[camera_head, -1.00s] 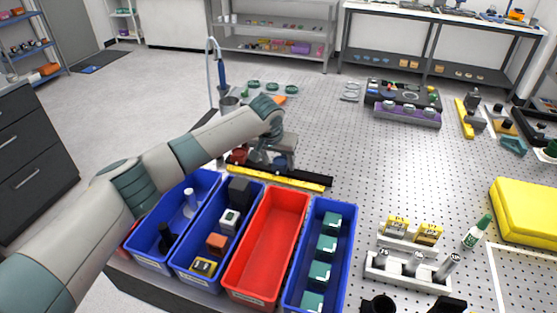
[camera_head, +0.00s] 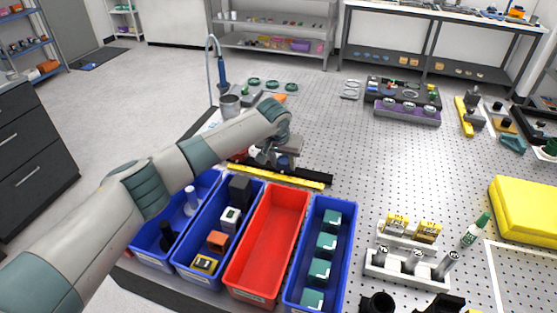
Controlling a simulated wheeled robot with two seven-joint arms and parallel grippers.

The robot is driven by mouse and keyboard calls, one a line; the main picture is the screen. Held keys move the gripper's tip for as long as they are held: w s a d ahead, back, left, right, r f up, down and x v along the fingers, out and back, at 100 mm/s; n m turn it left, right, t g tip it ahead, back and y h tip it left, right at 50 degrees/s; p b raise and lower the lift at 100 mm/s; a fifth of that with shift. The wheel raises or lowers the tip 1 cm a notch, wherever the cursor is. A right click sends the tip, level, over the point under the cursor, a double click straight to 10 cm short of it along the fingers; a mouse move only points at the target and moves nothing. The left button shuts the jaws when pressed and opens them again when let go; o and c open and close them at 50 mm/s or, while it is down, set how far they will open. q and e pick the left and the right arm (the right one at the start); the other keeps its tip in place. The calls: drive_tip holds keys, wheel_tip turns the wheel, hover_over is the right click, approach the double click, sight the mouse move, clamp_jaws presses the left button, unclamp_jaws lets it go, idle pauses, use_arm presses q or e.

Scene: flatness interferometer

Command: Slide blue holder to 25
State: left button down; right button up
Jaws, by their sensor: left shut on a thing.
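A black rail (camera_head: 318,179) with a yellow scale strip (camera_head: 290,181) along its front lies behind the bins. My left gripper (camera_head: 277,161) is over the rail, shut, with its fingers partly hidden behind the wrist and hand. A small blue part, seemingly the blue holder (camera_head: 284,162), shows at the fingers, and the gripper is shut on it. A dark red part shows on the rail just left of the hand. The scale numbers are too small to read, so the mark at the holder cannot be told.
In front of the rail stand blue bins with small parts and an empty red bin (camera_head: 268,240). A white stand (camera_head: 408,268) with grey cylinders and a yellow case (camera_head: 526,210) are to the right.

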use_arm(q)
drive_tip(key=d, duration=0.2)
drive_tip(key=s+d, duration=0.1)
drive_tip(key=d, duration=0.2)
drive_tip(key=s+d+p, duration=0.1)
drive_tip(key=d, duration=0.1)
drive_tip(key=shift+s+d+r, duration=0.1)
drive_tip(key=shift+s+d, duration=0.05)
drive_tip(key=shift+d, duration=0.05)
drive_tip(key=c, duration=1.1)
unclamp_jaws()
drive_tip(key=shift+b+v, duration=0.3)
drive_tip(key=shift+v, duration=0.5)
drive_tip(key=b+v, duration=0.4)
drive_tip(key=v, duration=1.1)
drive_tip(key=shift+s+r, duration=0.2)
drive_tip(key=shift+r, duration=0.1)
drive_tip(key=shift+s+f, duration=0.1)
